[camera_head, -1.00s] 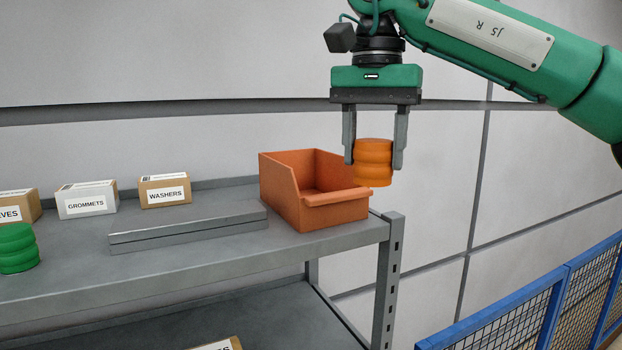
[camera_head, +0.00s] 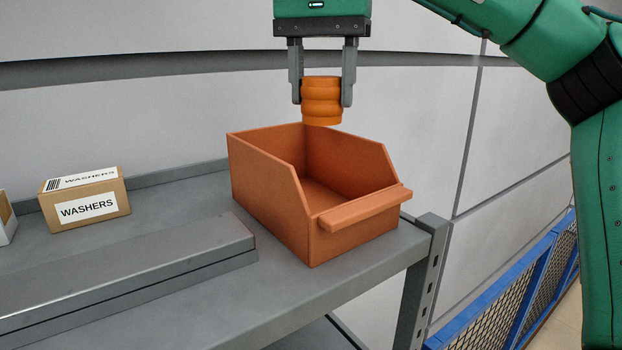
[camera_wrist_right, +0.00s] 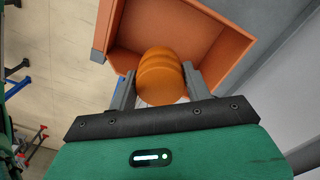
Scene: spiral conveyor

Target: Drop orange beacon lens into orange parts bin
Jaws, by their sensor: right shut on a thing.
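The orange beacon lens (camera_head: 321,101) is a ribbed cylinder held upright between the fingers of my right gripper (camera_head: 321,92). The gripper is shut on it. In the head view the lens is above the rear part of the orange parts bin (camera_head: 270,198), apart from it. The bin stands at the right end of the grey shelf, and its visible floor is empty. In the right wrist view the lens (camera_wrist_right: 161,77) shows between the fingers (camera_wrist_right: 158,88), with the bin (camera_wrist_right: 233,50) beyond it. My left gripper is not in view.
A washers box (camera_head: 86,200) stands at the left on the shelf (camera_head: 185,198). A long flat grey bar (camera_head: 120,275) lies left of the bin. A blue mesh fence (camera_head: 515,290) is at the lower right. The wall is behind.

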